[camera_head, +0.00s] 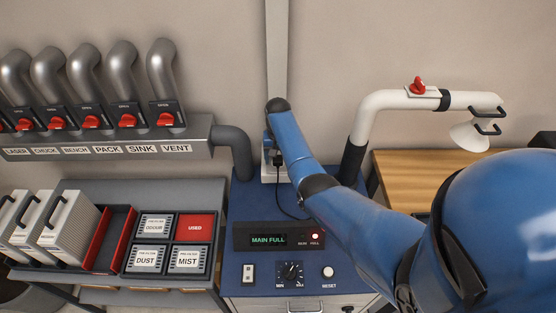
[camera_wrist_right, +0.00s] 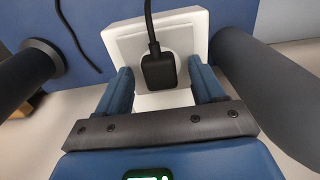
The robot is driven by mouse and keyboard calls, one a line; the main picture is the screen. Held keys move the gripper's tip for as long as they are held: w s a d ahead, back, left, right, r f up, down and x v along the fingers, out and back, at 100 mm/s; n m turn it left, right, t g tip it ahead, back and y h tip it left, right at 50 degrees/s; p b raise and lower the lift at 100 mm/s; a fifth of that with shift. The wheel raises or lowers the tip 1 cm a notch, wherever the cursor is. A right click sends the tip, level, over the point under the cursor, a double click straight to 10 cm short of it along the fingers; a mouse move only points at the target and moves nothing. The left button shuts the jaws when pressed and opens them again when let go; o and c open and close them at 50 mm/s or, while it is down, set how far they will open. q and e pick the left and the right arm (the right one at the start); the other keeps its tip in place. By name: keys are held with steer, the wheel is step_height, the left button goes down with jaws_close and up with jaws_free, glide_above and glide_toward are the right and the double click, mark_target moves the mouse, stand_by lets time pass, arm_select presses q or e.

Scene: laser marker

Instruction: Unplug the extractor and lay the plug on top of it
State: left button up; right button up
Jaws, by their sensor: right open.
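The black plug (camera_wrist_right: 158,71) sits in the white wall socket (camera_wrist_right: 128,45), with its cord leading away from it. In the head view the plug (camera_head: 279,160) shows small below my right wrist, and its cord runs down to the blue extractor (camera_head: 243,205). My right gripper (camera_wrist_right: 161,68) is open, with one blue finger on each side of the plug. Gaps show between the fingers and the plug. In the head view my right arm hides part of the socket and the extractor's top. My left gripper is not in view.
The extractor's front panel (camera_head: 272,236) reads MAIN FULL with a red light lit. A dark hose (camera_head: 234,150) and the base of a white extraction arm (camera_head: 383,103) flank the socket. A filter tray (camera_head: 118,240) stands left, a wooden bench (camera_head: 400,172) right.

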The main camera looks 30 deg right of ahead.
mark_target(278, 158)
steer(key=shift+c, duration=0.3)
jaws_close()
steer(key=shift+r, duration=0.15)
steer(key=shift+r+p, duration=2.75)
steer(key=shift+r, duration=0.15)
